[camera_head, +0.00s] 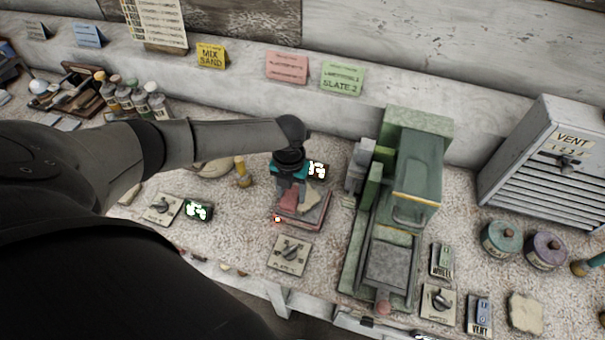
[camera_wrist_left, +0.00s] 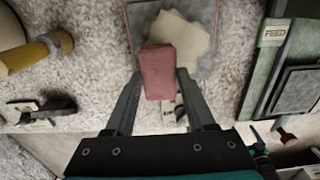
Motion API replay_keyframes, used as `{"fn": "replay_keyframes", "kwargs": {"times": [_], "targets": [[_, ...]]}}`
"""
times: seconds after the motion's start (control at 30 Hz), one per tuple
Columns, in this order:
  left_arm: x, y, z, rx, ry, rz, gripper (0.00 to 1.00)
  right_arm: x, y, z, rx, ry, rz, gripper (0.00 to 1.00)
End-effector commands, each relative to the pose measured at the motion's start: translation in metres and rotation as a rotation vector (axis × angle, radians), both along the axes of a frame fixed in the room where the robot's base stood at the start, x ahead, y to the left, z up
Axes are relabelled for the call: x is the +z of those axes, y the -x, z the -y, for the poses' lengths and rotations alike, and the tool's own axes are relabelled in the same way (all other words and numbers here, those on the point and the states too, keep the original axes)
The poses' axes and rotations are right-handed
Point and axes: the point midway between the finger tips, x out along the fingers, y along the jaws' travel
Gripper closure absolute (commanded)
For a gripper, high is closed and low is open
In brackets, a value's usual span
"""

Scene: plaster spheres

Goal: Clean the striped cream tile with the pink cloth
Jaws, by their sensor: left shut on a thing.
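The pink cloth (camera_wrist_left: 158,72) is a folded, block-like piece between the fingers of my left gripper (camera_wrist_left: 159,75). The gripper is shut on it. In the head view my left gripper (camera_head: 290,198) points down over a flat square slab with reddish edges (camera_head: 317,220). A cream, irregular flat piece (camera_wrist_left: 184,34) lies on this slab, just beyond the cloth in the wrist view. I cannot make out stripes on it. The cloth covers part of the slab and cream piece; whether it touches them is unclear. My right gripper is not in view.
A green machine (camera_head: 415,165) stands close right of the slab. A knob plate (camera_head: 289,254) lies in front of it. A yellow-handled tool (camera_head: 242,172) is to the left. Several bottles (camera_head: 135,98) stand farther left. A grey vent box (camera_head: 548,160) is at right.

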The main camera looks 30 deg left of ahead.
Motion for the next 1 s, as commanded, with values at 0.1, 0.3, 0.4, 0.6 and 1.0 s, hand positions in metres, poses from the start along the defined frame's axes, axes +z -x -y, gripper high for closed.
{"fn": "replay_keyframes", "kwargs": {"times": [0.1, 0.3, 0.4, 0.6, 1.0], "targets": [[-0.004, -0.009, -0.002, 0.002, -0.001, 0.005, 0.9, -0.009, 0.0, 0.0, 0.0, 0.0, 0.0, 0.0], [-0.003, -0.019, -0.005, 0.001, -0.002, 0.005, 0.9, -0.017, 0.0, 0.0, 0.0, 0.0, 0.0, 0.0], [-0.003, -0.021, -0.006, 0.001, -0.002, 0.005, 0.9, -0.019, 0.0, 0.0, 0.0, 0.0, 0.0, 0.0], [-0.003, -0.034, -0.008, 0.001, -0.003, 0.007, 0.9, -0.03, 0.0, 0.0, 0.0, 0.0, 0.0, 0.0], [0.001, -0.039, -0.01, 0.001, -0.001, 0.004, 0.9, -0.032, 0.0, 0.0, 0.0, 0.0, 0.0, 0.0]]}}
